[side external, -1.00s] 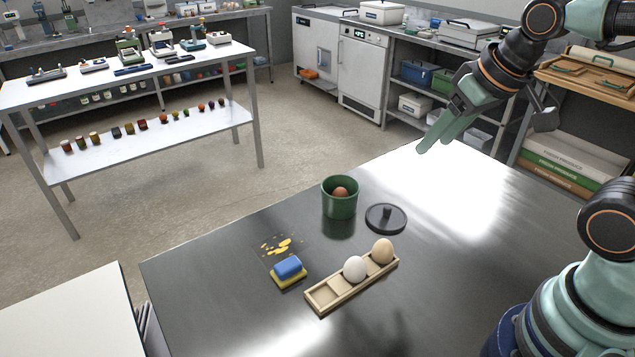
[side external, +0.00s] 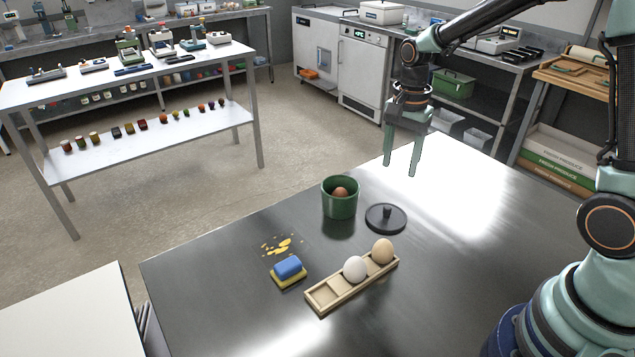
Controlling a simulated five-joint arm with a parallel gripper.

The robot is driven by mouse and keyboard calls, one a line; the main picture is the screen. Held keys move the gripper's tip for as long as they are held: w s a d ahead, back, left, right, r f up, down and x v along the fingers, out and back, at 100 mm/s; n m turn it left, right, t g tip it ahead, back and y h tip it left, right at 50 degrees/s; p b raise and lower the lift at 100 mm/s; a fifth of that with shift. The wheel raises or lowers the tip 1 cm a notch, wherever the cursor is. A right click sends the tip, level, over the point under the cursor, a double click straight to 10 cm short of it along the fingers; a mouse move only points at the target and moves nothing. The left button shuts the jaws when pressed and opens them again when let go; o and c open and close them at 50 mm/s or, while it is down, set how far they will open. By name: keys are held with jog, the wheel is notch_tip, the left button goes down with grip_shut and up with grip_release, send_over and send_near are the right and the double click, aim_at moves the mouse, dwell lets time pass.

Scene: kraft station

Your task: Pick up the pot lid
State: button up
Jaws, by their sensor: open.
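The pot lid (side external: 386,218) is a dark round disc with a short upright knob. It lies flat on the dark metal table, just right of a green pot (side external: 340,199). The pot is uncovered and holds a brown egg (side external: 341,193).
A wooden tray (side external: 325,297) in front of the lid holds a white egg (side external: 355,269) and a tan egg (side external: 383,251). A blue and yellow sponge (side external: 288,268) lies left of it, near yellow spots (side external: 280,245). The table's right side (side external: 470,240) is clear.

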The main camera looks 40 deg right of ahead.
send_over(388, 207)
jog(key=f, duration=0.6)
jog(key=shift+s+d+f, duration=0.25)
jog(key=shift+d, duration=0.05)
jog(key=shift+w+a+f, duration=0.15)
jog(key=shift+a+f, duration=0.05)
jog(key=shift+f, duration=1.1)
jog(key=shift+w+a+f, duration=0.1)
jog(key=shift+a+f, duration=0.05)
jog(key=shift+f, duration=1.1)
grip_shut()
